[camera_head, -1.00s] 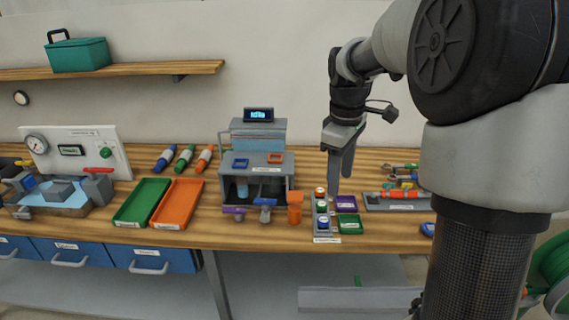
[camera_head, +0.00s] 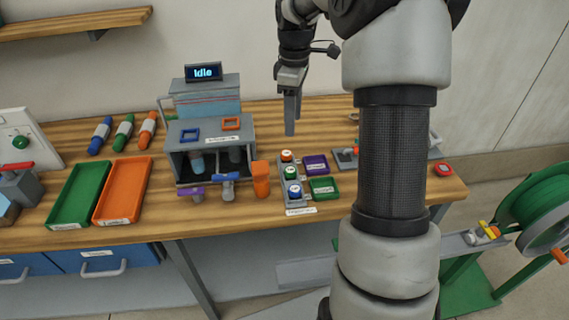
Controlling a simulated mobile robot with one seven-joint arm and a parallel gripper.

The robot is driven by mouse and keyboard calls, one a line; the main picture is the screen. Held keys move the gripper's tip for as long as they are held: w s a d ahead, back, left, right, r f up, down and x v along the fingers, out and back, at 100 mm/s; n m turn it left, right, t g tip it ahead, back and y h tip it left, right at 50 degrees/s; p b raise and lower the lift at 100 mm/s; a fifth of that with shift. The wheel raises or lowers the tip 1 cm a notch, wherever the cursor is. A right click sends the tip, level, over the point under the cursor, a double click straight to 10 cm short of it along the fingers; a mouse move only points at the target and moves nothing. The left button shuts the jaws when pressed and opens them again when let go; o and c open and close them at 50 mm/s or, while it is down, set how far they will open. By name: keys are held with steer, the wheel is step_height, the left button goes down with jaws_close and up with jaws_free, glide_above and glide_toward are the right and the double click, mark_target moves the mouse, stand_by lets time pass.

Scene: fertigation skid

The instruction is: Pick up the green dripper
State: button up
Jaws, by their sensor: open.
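A small grey rack (camera_head: 299,206) stands near the table's front edge. It holds small round pieces with white tops: an orange-red one (camera_head: 287,156) at the back, a green one (camera_head: 291,172) in the middle, a blue one (camera_head: 294,190) in front. The green one looks like the green dripper, though the label is too small to read. My gripper (camera_head: 290,125) points down, empty, above and behind the rack, apart from it. Its fingers overlap in this view, so the gap between them hardly shows.
A purple tray (camera_head: 316,164) and a green tray (camera_head: 323,187) sit right of the rack. A grey machine with an "Idle" display (camera_head: 204,72) and an orange cylinder (camera_head: 261,178) stand to its left. Blue, green (camera_head: 123,132) and orange tubes lie further left, behind long green and orange trays.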

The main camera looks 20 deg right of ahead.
steer(key=b, duration=0.1)
glide_above(290, 170)
steer(key=f, duration=1.1)
steer(key=shift+s+d, duration=0.1)
steer(key=shift+d, duration=0.2)
steer(key=shift+a+f, duration=0.2)
steer(key=shift+f, duration=2.85)
steer(key=c, duration=1.1)
steer(key=shift+r, duration=0.1)
